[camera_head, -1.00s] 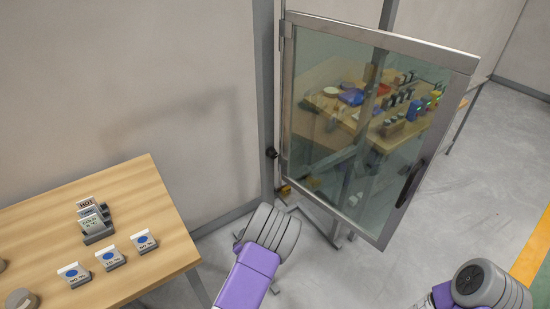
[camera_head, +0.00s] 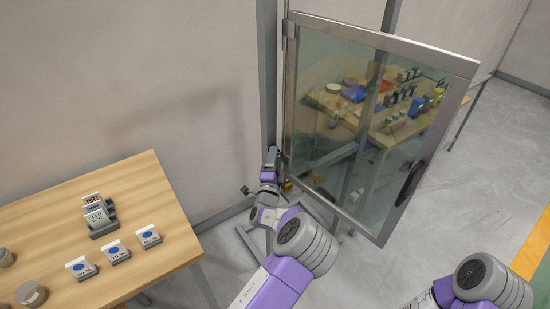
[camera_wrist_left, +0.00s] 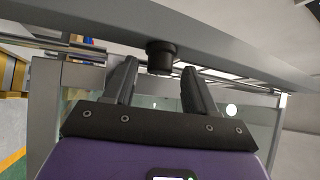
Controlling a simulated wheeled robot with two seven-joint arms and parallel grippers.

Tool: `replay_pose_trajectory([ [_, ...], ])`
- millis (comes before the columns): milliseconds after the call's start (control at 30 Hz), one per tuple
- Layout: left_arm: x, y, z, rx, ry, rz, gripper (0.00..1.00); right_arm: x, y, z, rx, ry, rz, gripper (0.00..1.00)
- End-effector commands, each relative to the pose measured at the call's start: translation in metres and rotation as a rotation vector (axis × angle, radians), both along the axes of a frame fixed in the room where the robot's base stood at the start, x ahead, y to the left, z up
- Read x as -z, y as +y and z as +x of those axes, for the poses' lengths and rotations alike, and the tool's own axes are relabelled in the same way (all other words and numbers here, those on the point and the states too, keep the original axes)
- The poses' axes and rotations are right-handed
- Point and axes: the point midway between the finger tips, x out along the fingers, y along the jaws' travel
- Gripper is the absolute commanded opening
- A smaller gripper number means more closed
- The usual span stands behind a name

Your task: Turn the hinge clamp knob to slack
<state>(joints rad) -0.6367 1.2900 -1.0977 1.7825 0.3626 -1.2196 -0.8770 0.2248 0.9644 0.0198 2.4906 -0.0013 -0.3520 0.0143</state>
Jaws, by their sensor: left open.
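The hinge clamp knob (camera_wrist_left: 160,57) is a short black cylinder on the grey metal post (camera_wrist_left: 205,35). In the left wrist view it lies between my two open fingertips, with visible gaps at both sides. My left gripper (camera_wrist_left: 157,78) is open and holds nothing. In the head view my left gripper (camera_head: 271,158) is at the post beside the hinged edge of the glass door (camera_head: 372,130), and it hides the knob there. The door is framed in metal and stands at an angle to the wall. My right gripper is out of view.
A wooden table (camera_head: 150,200) at the left bears tent cards (camera_head: 115,252), a card holder (camera_head: 102,225) and round grey pieces (camera_head: 30,294). A black handle (camera_head: 410,184) is on the door's right side. Another table with coloured items shows through the glass. Open floor lies right of the door.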

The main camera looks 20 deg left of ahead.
Motion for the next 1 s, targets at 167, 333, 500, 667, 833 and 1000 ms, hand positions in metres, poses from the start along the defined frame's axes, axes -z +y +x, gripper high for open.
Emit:
replay_pose_trajectory([
  [167,-0.0010,0.0013,0.0054,-0.001,0.001,0.001,0.56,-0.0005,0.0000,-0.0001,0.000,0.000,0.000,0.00],
  [333,-0.0008,0.0013,0.0053,-0.001,0.002,0.000,0.56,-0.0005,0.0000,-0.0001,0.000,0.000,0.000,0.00],
  [500,-0.0009,0.0013,0.0052,-0.001,0.002,0.000,0.35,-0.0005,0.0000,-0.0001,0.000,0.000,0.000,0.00],
  [667,-0.0010,0.0013,0.0052,-0.001,0.001,0.000,0.10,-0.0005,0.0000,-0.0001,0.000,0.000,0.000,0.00],
  [833,-0.0009,0.0012,0.0051,0.000,0.000,-0.002,0.01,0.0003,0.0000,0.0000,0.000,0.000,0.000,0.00],
  [1000,0.0011,0.0014,0.0053,-0.002,-0.019,-0.016,0.01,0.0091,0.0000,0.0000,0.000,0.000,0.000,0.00],
])
